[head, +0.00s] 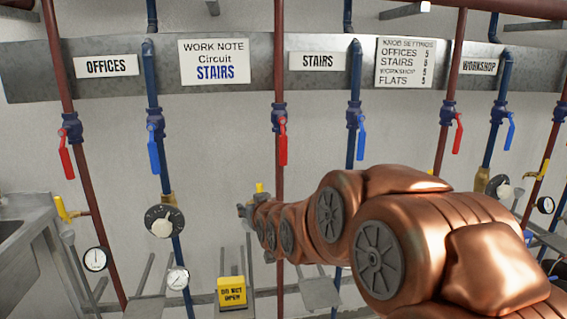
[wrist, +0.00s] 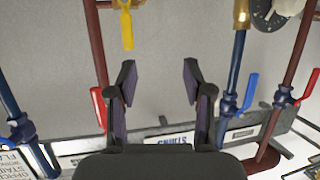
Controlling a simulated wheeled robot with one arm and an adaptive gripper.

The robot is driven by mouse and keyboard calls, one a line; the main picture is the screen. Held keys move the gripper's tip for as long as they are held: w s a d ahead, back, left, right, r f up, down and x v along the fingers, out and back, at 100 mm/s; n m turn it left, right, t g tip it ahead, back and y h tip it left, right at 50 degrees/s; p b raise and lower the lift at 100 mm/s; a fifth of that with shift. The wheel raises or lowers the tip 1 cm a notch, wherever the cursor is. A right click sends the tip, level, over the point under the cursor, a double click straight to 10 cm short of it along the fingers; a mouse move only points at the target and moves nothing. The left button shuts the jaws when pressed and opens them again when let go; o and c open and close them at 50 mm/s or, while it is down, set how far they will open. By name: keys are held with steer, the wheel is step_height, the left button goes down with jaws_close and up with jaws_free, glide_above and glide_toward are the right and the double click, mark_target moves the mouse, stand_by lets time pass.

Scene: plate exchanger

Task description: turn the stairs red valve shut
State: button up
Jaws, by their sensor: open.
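The stairs red valve has a red lever (head: 283,142) on a blue body (head: 279,115) on a dark red pipe, left of the STAIRS sign (head: 318,61). The lever hangs down along the pipe. In the wrist view, which is upside down, this red lever (wrist: 98,106) is beside my left finger, partly hidden near it. My gripper (wrist: 158,73) is open, with nothing between its fingers. In the head view my copper arm crosses the lower right, and its far end is below the lever; the fingers are hard to make out there.
A blue lever (head: 361,137) hangs on the blue pipe to the right, another blue lever (head: 153,148) to the left. A yellow handle (wrist: 127,28) sits on the same red pipe. Bare wall lies between pipes.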

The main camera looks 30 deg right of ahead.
steer(key=w+d+r+m+t+h+b, duration=0.1)
steer(key=w+d+r+t+h+b, duration=0.2)
steer(key=d, duration=0.4)
steer(key=m+t+h+b, duration=0.1)
steer(key=t+h+b, duration=0.2)
steer(key=t, duration=0.1)
glide_toward(284, 150)
steer(key=x, duration=0.3)
steer(key=shift+x, duration=4)
jaws_close()
